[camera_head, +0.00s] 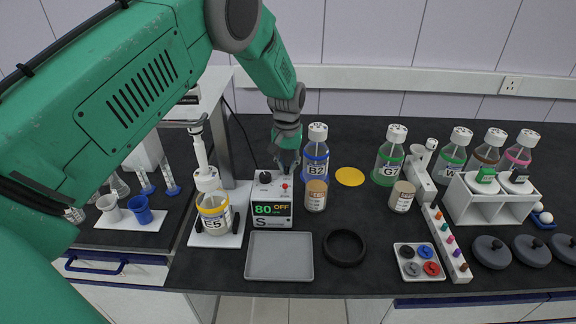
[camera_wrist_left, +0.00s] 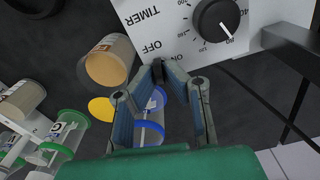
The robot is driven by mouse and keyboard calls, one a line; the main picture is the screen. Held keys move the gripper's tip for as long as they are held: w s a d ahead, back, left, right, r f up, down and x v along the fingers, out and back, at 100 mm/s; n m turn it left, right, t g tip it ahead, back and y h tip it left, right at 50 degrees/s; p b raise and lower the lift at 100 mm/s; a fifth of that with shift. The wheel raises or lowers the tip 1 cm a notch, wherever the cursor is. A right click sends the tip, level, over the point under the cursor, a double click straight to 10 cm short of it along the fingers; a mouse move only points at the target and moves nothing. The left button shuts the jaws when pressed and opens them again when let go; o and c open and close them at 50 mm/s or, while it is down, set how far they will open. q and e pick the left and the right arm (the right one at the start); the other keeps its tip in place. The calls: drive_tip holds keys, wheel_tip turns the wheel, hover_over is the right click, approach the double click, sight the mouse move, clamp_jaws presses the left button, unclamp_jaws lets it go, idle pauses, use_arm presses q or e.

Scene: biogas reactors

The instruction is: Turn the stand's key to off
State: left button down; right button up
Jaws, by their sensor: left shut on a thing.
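My left gripper (camera_head: 287,163) reaches down at the back of the stand. In the left wrist view its fingers (camera_wrist_left: 158,72) close at the panel's edge by the OFF and ON marks, on a small dark piece that looks like the key. The fingers hide most of it, so its angle cannot be told.
A beaker marked E5 (camera_head: 214,222) stands left of the stand. A brown-labelled jar (camera_head: 316,196) and the B2 bottle (camera_head: 315,155) stand close on the right. A grey tray (camera_head: 279,256) and a black ring (camera_head: 344,248) lie in front. My left arm covers the upper left.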

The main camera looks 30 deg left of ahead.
use_arm(q)
drive_tip(key=shift+n, duration=0.9)
drive_tip(key=shift+w, duration=0.1)
drive_tip(key=c, duration=1.7)
unclamp_jaws()
drive_tip(key=shift+w+a+f, duration=0.1)
